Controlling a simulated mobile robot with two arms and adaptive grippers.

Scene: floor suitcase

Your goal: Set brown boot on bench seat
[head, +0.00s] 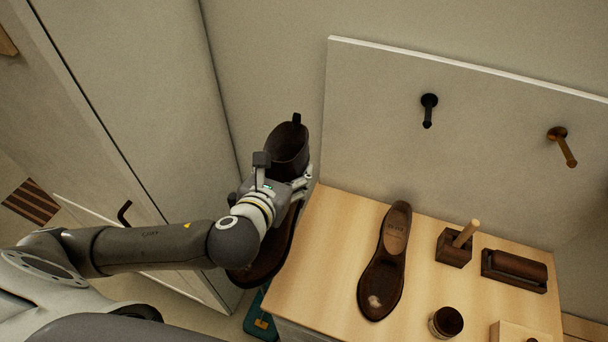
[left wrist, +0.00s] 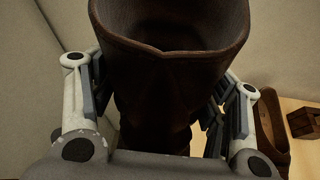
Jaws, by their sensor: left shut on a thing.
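The brown boot (head: 289,146) is upright, with its open top upward, just left of the bench seat (head: 325,240). My left gripper (head: 298,188) is shut on the boot's shaft. In the left wrist view the boot (left wrist: 170,70) fills the space between the two fingers of the left gripper (left wrist: 160,105). My left wrist and forearm hide the boot's middle in the head view, and its toe shows below the arm. My right gripper is not in view.
The bench's left strip is bare. Two pegs (head: 429,110) stick out from the back panel. A tall cabinet (head: 140,100) stands left.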

